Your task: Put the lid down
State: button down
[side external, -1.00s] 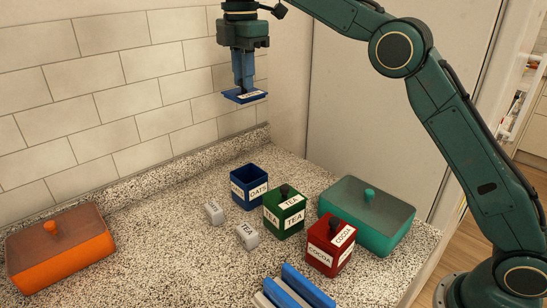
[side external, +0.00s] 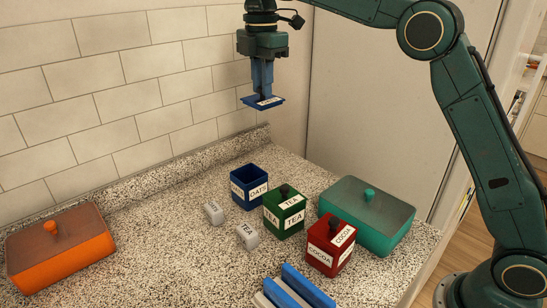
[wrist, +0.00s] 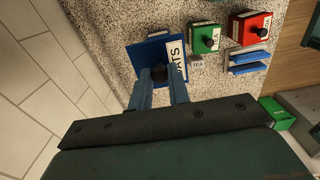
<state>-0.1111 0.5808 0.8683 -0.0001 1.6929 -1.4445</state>
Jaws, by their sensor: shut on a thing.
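My gripper (side external: 262,94) is shut on the knob of a blue lid (side external: 264,103) and holds it in the air, well above the counter. In the wrist view the blue lid (wrist: 150,54), with a white label ending in "ATS", hangs at the fingertips of my gripper (wrist: 160,76). The blue OATS canister (side external: 249,190) stands open on the counter, below and slightly left of the lid in the side view.
A green TEA canister (side external: 284,213) and a red COCOA canister (side external: 331,248) stand lidded nearby. Two small light blocks (side external: 247,236), an orange box (side external: 60,247), a teal box (side external: 366,217) and blue-and-white bars (side external: 300,287) lie around. The left-front counter (side external: 165,255) is clear.

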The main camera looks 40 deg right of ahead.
jog(key=s+d+f, duration=0.5)
jog(key=d, duration=0.2)
jog(key=shift+f, duration=0.15)
notch_tip(320, 180, down, 16)
jog(key=shift+a+r, duration=0.1)
jog(key=shift+r, duration=0.05)
dwell(0.6)
jog(key=shift+f, duration=2.15)
jog(key=shift+f, duration=0.15)
jog(key=c, duration=1.3)
grip_release()
